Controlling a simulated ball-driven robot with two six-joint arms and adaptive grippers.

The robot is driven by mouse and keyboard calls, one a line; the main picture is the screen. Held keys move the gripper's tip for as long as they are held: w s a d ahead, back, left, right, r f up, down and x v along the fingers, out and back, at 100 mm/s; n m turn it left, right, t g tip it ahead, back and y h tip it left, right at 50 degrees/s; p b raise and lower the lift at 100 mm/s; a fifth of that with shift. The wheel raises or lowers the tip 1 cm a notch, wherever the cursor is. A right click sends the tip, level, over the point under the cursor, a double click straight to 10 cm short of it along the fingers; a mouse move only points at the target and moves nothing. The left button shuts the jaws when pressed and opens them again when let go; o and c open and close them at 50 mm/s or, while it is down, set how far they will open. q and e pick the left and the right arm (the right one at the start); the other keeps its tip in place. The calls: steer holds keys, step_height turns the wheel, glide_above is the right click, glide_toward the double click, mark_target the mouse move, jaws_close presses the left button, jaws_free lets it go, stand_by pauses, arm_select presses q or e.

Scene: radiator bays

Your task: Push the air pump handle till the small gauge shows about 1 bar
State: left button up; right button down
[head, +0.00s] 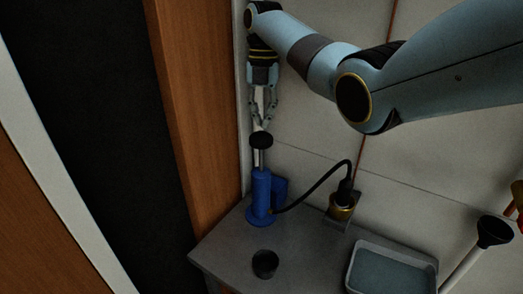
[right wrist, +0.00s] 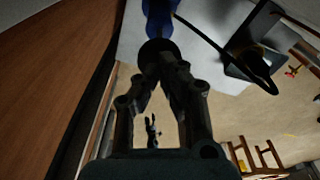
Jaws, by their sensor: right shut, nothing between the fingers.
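The blue air pump (head: 262,197) stands upright on the grey bench top. Its round black handle (head: 261,140) is raised on a pale rod above the body. My right gripper (head: 263,124) points down, shut and empty, with its fingertips just above or on the handle; I cannot tell if they touch. In the right wrist view, the closed fingertips (right wrist: 160,60) overlap the black handle (right wrist: 157,47), with the blue pump body (right wrist: 159,18) beyond. A black hose (head: 318,185) runs from the pump to a brass fitting (head: 341,208). No gauge reading is legible. My left gripper is not in view.
The grey bench (head: 225,243) carries a dark round cup (head: 265,263) in front of the pump and a grey tray (head: 393,268) at the right. A wooden panel (head: 190,100) rises close left of the pump. A pale wall (head: 310,130) stands behind.

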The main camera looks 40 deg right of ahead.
mark_target(262, 133)
steer(key=shift+f, duration=0.5)
steer(key=f+b, duration=0.2)
steer(key=f, duration=0.1)
steer(key=f+b, duration=0.1)
steer(key=f, duration=0.1)
steer(key=shift+s+a+f, duration=0.15)
steer(key=shift+s+a, duration=0.1)
